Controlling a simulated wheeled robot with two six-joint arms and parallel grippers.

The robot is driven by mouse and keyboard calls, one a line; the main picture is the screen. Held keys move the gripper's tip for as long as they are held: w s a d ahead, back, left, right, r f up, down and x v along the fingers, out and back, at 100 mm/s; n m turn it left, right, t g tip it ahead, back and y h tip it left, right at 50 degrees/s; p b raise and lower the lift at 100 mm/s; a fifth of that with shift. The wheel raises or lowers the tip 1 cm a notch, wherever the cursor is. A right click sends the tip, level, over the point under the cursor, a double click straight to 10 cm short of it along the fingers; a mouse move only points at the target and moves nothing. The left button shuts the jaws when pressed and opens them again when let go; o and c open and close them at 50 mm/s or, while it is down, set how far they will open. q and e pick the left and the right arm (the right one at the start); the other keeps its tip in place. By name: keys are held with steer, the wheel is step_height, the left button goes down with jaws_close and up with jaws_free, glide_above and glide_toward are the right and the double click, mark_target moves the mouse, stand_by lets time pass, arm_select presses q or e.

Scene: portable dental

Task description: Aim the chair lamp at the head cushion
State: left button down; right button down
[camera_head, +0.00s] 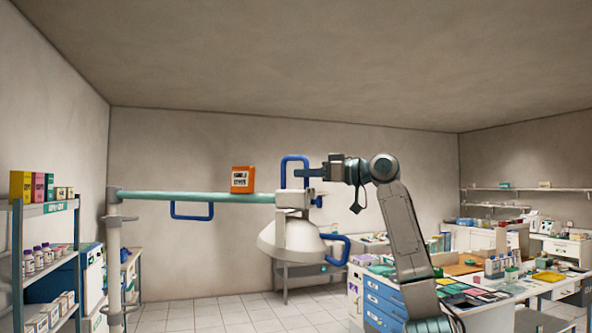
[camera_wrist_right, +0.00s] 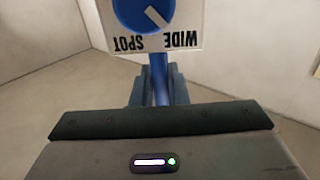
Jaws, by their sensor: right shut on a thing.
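The chair lamp has a white dome-shaped head (camera_head: 283,240), opening downward and slightly tilted, under a long green arm (camera_head: 200,197). A blue loop handle (camera_head: 284,168) stands above the arm's right end. My right gripper (camera_head: 309,173) reaches in from the right and is shut on a blue handle bar there. In the right wrist view, the blue bar (camera_wrist_right: 160,77) runs between the fingers of my right gripper (camera_wrist_right: 158,92). Above it is a blue knob (camera_wrist_right: 145,12) on a white plate with upside-down "WIDE SPOT". The head cushion and my left gripper are not in view.
An orange box (camera_head: 242,180) stands on the lamp arm. A white post (camera_head: 114,250) carries the arm at left. More blue handles hang below the arm (camera_head: 191,217) and beside the lamp head (camera_head: 345,249). Shelves (camera_head: 48,255) stand at left; a cluttered counter (camera_head: 510,290) stands at right.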

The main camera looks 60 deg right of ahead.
steer(key=shift+w+d, duration=0.2)
steer(key=shift+d, duration=0.85)
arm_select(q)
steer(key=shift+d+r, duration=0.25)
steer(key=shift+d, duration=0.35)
arm_select(e)
steer(key=shift+d, duration=0.1)
steer(key=c, duration=1.5)
jaws_free()
steer(key=shift+w, duration=0.1)
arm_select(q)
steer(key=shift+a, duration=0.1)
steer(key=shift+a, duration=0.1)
